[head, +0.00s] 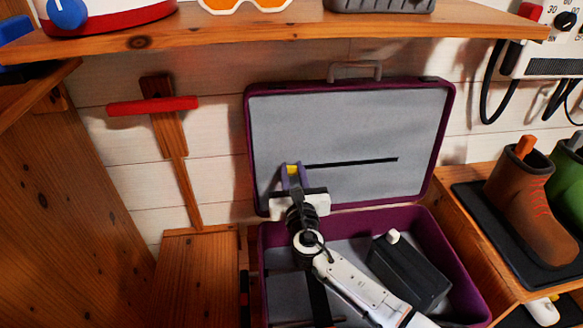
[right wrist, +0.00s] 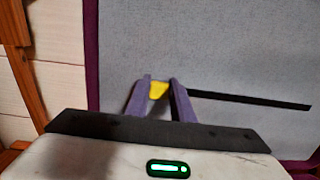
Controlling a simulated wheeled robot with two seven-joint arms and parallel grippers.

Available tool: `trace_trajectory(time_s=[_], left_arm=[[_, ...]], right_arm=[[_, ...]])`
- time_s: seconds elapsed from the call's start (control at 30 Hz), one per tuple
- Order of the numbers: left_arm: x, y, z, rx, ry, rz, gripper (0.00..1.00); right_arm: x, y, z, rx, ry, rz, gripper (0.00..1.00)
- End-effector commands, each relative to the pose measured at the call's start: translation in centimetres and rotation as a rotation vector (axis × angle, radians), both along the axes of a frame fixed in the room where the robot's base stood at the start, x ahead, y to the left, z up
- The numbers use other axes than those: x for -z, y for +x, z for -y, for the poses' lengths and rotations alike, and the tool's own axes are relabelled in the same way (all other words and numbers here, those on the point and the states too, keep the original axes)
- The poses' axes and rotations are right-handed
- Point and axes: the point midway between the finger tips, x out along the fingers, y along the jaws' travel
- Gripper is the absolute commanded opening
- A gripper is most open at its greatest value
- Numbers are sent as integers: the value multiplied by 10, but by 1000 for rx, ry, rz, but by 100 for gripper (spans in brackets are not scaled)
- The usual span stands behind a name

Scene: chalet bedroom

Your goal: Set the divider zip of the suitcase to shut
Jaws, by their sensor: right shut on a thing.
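The open purple suitcase (head: 251,128) has a grey divider panel (head: 350,120) inside its raised lid. A black zip slot (head: 355,162) runs across the panel, and it also shows in the right wrist view (right wrist: 250,99). My right gripper (head: 292,170) is at the slot's left end, shut on the yellow zip pull (right wrist: 158,90). The pull sits between the purple fingertips, and the fingers partly hide it. The black line extends to the right of the fingers. My left gripper is not in view.
A black box with a white knob (head: 408,272) lies in the suitcase base, beside my right arm. A wooden shelf (head: 300,32) overhangs the lid. Boots (head: 525,205) stand on a black tray at right. A red-handled wooden tool (head: 165,107) is on the wall at left.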

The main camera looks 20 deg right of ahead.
Motion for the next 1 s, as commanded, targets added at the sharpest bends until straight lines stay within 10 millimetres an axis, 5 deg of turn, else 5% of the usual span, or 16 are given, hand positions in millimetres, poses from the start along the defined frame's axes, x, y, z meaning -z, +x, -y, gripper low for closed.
trace_trajectory(time_s=[0.13, 0.17, 0.27, 0.63, 1.0], left_arm=[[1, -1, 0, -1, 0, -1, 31], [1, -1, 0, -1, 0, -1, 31], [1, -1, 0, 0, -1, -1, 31], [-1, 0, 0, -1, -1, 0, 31], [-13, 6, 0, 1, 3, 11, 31]], right_arm=[[0, 0, -6, -13, 4, 0, 0], [0, 0, -6, -13, 4, 0, 25], [0, 0, -6, -13, 4, 0, 41], [0, -5, -4, -8, 2, -1, 41], [0, -72, -15, -11, 3, -3, 41]])
